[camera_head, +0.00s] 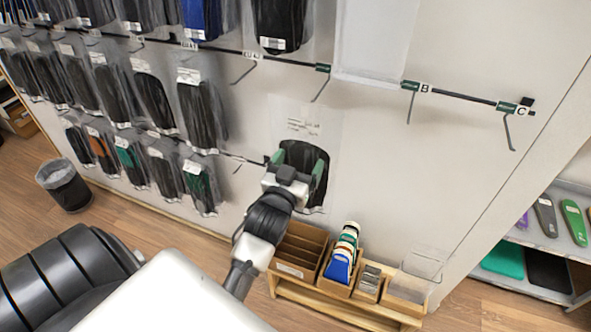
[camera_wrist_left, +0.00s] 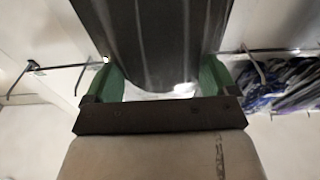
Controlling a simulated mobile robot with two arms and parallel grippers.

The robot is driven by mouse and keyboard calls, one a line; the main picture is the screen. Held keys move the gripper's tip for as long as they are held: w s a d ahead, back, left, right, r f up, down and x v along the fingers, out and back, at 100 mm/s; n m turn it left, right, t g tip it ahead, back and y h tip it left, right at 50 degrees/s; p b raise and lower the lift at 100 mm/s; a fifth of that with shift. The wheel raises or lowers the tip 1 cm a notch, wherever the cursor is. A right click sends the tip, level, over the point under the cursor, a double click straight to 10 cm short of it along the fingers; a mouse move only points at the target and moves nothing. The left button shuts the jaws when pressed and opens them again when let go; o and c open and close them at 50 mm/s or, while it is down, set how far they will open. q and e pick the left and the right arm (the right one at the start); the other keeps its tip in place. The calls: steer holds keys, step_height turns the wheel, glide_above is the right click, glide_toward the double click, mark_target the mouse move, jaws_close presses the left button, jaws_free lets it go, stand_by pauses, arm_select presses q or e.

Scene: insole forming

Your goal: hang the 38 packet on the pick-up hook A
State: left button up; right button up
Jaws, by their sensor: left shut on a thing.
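My left gripper (camera_head: 298,164) is shut on a clear packet (camera_head: 305,125) with a dark insole and a printed label at its top. The label is too small to read as 38. In the left wrist view, its green fingers (camera_wrist_left: 160,82) sit on both sides of the dark insole (camera_wrist_left: 155,40). The packet is in front of the white wall, below the upper rail. On that rail, a green-clipped hook (camera_head: 319,84) stands left of hook B (camera_head: 411,100) and hook C (camera_head: 508,128). Its letter cannot be read. My right gripper is not in view.
Hanging insole packets (camera_head: 200,112) fill the wall at left. A clear sheet (camera_head: 375,40) covers the wall between the green-clipped hook and B. A bin (camera_head: 65,188) is at left, a shelf (camera_head: 555,235) at right.

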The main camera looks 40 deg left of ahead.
arm_select(q)
steer(key=shift+w, duration=0.3)
steer(key=shift+w+a, duration=0.1)
steer(key=shift+w, duration=0.1)
steer(key=shift+f+b+x, duration=0.15)
steer(key=shift+b+x, duration=0.3)
steer(key=shift+x, duration=0.3)
steer(key=shift+f+b+x, duration=0.15)
steer(key=shift+b+x, duration=0.3)
steer(key=shift+x, duration=0.25)
steer(key=w, duration=0.1)
steer(key=w+f, duration=0.1)
steer(key=shift+w+a+b, duration=0.35)
steer(key=shift+b, duration=0.05)
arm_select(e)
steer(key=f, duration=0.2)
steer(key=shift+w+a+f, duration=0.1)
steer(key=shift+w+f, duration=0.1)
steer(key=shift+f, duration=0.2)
